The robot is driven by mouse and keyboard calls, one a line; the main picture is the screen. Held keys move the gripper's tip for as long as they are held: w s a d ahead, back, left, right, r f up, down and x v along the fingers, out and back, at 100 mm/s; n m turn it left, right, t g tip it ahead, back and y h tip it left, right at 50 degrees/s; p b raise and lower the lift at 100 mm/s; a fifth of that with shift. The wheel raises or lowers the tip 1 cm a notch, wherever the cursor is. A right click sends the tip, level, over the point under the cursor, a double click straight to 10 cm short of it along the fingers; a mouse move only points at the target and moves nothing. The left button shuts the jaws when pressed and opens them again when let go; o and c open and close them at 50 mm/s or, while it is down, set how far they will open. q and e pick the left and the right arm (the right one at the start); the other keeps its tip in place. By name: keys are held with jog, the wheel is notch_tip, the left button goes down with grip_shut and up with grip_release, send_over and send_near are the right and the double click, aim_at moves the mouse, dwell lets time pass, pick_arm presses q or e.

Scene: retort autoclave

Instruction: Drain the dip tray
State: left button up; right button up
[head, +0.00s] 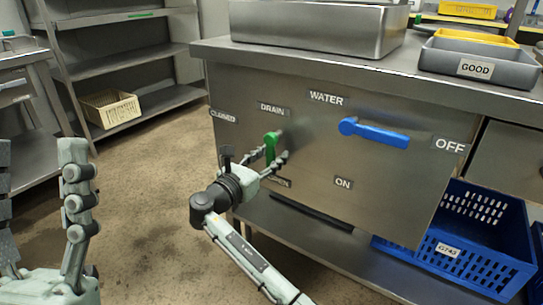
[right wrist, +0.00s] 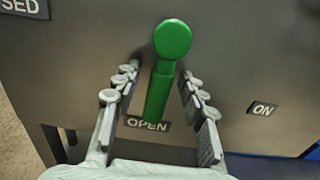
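The steel dip tray (head: 318,30) stands on the counter; its inside is hidden from this angle. The green drain lever (head: 270,148) is on the panel below. In the right wrist view the lever (right wrist: 160,92) hangs from its round pivot, its end pointing down at the OPEN label (right wrist: 147,124). My right gripper (head: 268,158) is open around the lever, one finger on each side; in the right wrist view gaps show between the fingers (right wrist: 159,82) and the lever. My left gripper (head: 40,195) is open and empty at the left edge, far from the panel.
The blue water lever (head: 375,134) points right to OFF. A grey GOOD bin (head: 476,68) sits on the counter's right. A blue crate (head: 460,255) stands on the low shelf. Shelving with a beige basket (head: 110,108) is at left. The floor between is clear.

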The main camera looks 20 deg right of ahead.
grip_shut()
jog(key=shift+d, duration=0.1)
dwell(0.3)
